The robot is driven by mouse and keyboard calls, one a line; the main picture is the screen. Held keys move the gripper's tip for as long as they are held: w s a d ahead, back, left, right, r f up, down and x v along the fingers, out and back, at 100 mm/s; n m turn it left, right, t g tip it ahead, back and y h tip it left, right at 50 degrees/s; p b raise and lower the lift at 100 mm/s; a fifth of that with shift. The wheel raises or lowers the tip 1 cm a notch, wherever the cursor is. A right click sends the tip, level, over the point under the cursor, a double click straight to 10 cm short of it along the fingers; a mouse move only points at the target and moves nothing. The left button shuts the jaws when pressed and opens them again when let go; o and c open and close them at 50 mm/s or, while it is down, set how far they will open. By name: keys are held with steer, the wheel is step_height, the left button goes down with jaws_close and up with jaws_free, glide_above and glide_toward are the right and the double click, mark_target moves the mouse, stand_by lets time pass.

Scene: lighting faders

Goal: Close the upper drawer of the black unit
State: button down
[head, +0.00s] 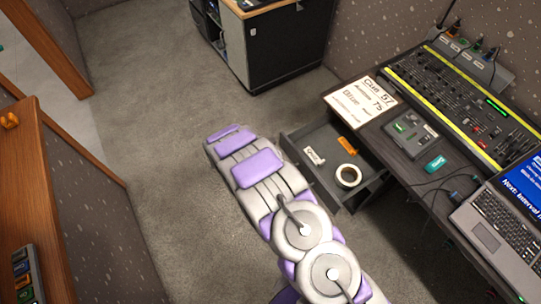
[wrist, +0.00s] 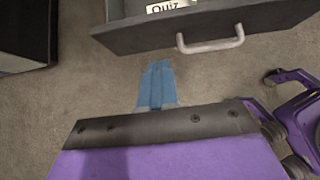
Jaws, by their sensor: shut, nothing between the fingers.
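A grey-black drawer (head: 311,176) stands pulled out from under the dark desk unit (head: 408,160). It holds a white label, an orange item and a roll of tape (head: 348,175).
The desk carries a lighting console (head: 462,105), a laptop (head: 505,225) and a cue sign (head: 362,102). A black cabinet (head: 285,48) stands at the back. A wooden-edged counter (head: 25,180) runs along the left. Carpet (head: 150,120) between them is clear. A purple-and-dark object (wrist: 300,115) shows at right in the wrist view.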

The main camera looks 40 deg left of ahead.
mark_target(294, 151)
steer(key=w+f, duration=0.1)
steer(key=w, duration=0.1)
steer(key=w+d+f+b, duration=0.1)
steer(key=w, duration=0.1)
steer(key=w+d+f, duration=0.1)
steer(key=w, duration=0.1)
steer(key=shift+f+b, duration=0.3)
steer(key=shift+f, duration=0.1)
steer(key=shift+w+d+r, duration=0.15)
steer(key=shift+w+d, duration=0.2)
steer(key=shift+w, duration=0.1)
steer(key=shift+a, duration=0.15)
steer(key=shift+w, duration=0.1)
